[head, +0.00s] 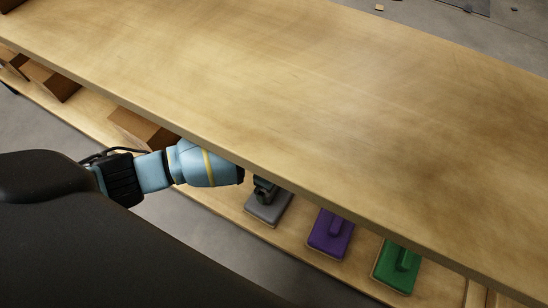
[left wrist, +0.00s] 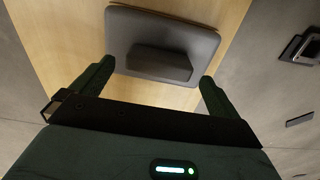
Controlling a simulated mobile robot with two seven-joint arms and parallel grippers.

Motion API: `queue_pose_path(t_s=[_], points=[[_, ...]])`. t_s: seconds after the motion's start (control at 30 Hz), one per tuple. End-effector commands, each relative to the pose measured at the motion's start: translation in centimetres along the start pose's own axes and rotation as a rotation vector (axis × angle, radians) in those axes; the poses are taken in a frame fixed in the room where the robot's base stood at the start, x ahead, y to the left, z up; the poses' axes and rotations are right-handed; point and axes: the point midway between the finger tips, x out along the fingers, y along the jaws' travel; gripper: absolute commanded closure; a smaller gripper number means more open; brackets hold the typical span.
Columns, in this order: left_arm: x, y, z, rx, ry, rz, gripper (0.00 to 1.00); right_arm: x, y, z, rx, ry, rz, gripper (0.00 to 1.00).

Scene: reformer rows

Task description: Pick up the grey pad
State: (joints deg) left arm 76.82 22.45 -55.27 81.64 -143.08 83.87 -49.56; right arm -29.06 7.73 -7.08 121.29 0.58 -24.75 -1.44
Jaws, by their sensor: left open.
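The grey pad (head: 266,211) lies on the lower wooden shelf in the head view, partly hidden behind my left gripper (head: 264,188) and under the tabletop's edge. In the left wrist view the pad (left wrist: 200,42) is a flat rounded rectangle with a darker raised block handle (left wrist: 160,62) on it. My left gripper also shows in that view (left wrist: 158,80), open, with one finger at each side of the handle. My right gripper is not in view.
A purple pad (head: 329,236) and a green pad (head: 395,271) sit on the same shelf (head: 222,205) to the right. Brown blocks (head: 142,128) stand to the left. The wide wooden top (head: 300,90) overhangs the shelf and is bare.

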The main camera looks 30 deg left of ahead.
Motion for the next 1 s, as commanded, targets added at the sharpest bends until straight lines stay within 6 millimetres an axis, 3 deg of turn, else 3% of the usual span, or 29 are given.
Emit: queue_pose_path(t_s=[0.1,0.37,0.83,1.0], points=[[1.78,0.01,-0.02,-0.001,0.000,-0.001,0.00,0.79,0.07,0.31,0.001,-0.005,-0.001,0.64],[1.95,0.06,-0.04,0.000,0.000,0.001,0.00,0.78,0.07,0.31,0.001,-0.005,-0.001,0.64],[1.94,0.05,-0.05,0.000,0.001,0.001,0.59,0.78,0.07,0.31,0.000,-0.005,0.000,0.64],[1.90,0.08,-0.04,0.000,0.000,0.002,0.60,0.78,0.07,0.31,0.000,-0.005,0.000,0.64]])
